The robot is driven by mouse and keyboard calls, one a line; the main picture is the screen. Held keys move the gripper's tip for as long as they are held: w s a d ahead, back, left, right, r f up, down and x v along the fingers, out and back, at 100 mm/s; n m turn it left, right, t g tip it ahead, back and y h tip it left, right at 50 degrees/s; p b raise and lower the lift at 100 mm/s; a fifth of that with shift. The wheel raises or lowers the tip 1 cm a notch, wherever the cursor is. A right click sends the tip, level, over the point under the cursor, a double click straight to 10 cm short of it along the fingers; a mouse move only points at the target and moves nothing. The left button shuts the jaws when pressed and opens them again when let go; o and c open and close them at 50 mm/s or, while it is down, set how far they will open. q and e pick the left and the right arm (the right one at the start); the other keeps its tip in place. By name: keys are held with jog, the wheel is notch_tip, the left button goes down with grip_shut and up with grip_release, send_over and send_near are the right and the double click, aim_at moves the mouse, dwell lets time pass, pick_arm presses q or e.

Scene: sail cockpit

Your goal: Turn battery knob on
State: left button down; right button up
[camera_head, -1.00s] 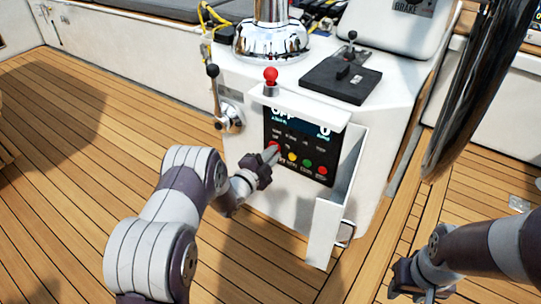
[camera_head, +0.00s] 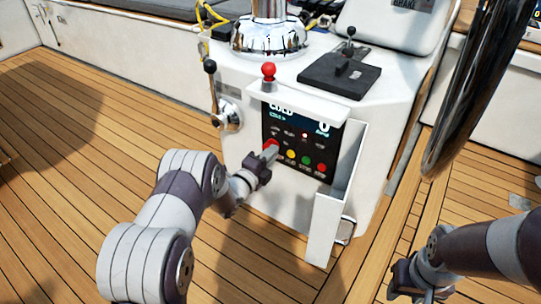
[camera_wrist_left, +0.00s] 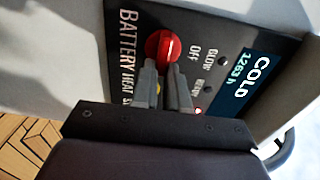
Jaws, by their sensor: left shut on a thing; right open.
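The red battery knob (camera_head: 271,144) is at the left end of the row of controls on the black panel (camera_head: 326,139). It also shows in the left wrist view (camera_wrist_left: 162,46), beside the word BATTERY. My left gripper (camera_head: 269,153) is at the knob, shut on it. In the left wrist view its two fingertips (camera_wrist_left: 164,72) sit on the knob's near side and hide part of it. The display (camera_wrist_left: 246,80) reads COLD and 1263 h. A small red light (camera_wrist_left: 197,111) is lit. My right gripper (camera_head: 405,281) is open and empty at the lower right, away from the console.
Yellow, green and red buttons sit right of the knob. A white ledge (camera_head: 300,101) overhangs the panel, with a white side wall (camera_head: 327,217) at right. A lever (camera_head: 212,85) stands at left. The steering wheel (camera_head: 478,100) is at right. Teak deck (camera_head: 90,150) is clear at left.

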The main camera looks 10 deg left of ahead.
pick_arm(q)
jog(key=shift+f, duration=0.15)
jog(key=c, duration=1.1)
grip_release()
jog(key=shift+c, duration=0.2)
jog(key=p+v, duration=0.5)
jog(key=v, duration=0.7)
jog(key=shift+s, duration=0.4)
jog(key=shift+a, duration=0.1)
